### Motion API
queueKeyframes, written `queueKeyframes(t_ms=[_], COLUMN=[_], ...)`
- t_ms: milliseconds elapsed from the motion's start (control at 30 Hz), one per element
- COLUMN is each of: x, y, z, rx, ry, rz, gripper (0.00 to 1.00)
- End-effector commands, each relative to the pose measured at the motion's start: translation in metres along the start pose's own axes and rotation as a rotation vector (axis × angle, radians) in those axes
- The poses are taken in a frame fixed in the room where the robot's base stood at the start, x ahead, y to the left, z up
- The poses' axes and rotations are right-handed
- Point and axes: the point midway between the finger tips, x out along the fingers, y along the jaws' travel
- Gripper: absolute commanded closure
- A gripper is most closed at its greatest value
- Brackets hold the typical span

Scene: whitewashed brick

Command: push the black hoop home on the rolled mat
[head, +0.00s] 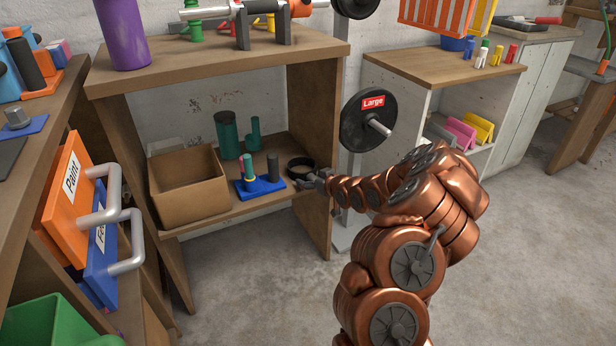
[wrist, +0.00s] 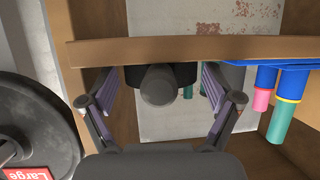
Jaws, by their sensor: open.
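A black hoop (head: 299,162) is at the right end of the lower shelf of the wooden unit, partly hidden by my gripper (head: 318,178). In the wrist view, a dark grey cylinder that looks like the rolled mat (wrist: 158,88) points its round end at the camera. A wider black piece, likely the hoop (wrist: 132,77), shows behind that end and seems to be around it. How far on it sits I cannot tell. My gripper (wrist: 160,108) is open, one finger on each side of the grey end, with visible gaps.
A blue base (head: 260,187) with several coloured posts stands just left of the hoop, and an open cardboard box (head: 190,205) farther left. The unit's right side panel and a black weight plate (head: 355,125) are close to my arm. Green cylinders (head: 228,137) stand behind.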

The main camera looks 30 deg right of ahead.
Motion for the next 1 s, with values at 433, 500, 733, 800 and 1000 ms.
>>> queueKeyframes(t_ms=[433, 500, 733, 800, 1000], x=[-0.0004, -0.0004, -0.0004, -0.0004, -0.0005], y=[0.0005, 0.0005, 0.0006, 0.0006, 0.0006], z=[-0.0002, -0.0002, -0.0002, -0.0002, -0.0005], rx=[0.000, 0.000, -0.001, -0.001, -0.001], ry=[0.000, 0.000, 0.000, 0.000, 0.000], rz=[0.001, 0.001, 0.001, 0.001, 0.001], gripper=[0.50, 0.57, 0.81, 0.89, 0.89])
